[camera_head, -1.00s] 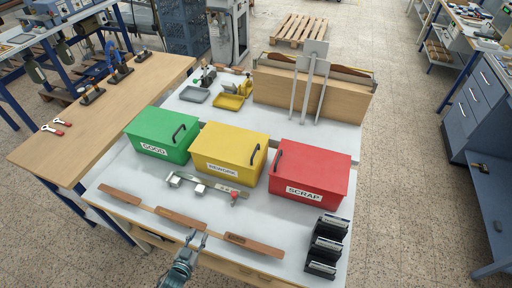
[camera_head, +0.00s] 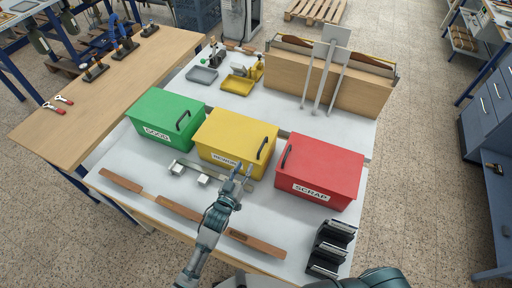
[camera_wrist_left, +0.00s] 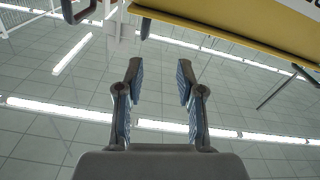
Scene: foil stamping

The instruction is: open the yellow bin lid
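The yellow bin (camera_head: 236,138) stands on the white table between the green and red bins. Its lid is shut, with a dark curved handle (camera_head: 262,149) at its right side. My left gripper (camera_head: 243,171) is just in front of the yellow bin, below and left of the handle, apart from it as far as I can tell. In the left wrist view its two fingers (camera_wrist_left: 160,80) are spread with nothing between them. The yellow bin's underside edge (camera_wrist_left: 225,32) crosses the top of that view. My right gripper is not in view.
The green bin (camera_head: 168,115) is left and the red bin (camera_head: 320,168) right, close by. A metal fixture (camera_head: 203,177) lies in front of the bins. Wooden strips (camera_head: 180,208) lie along the front edge. Black holders (camera_head: 331,247) stand at the front right.

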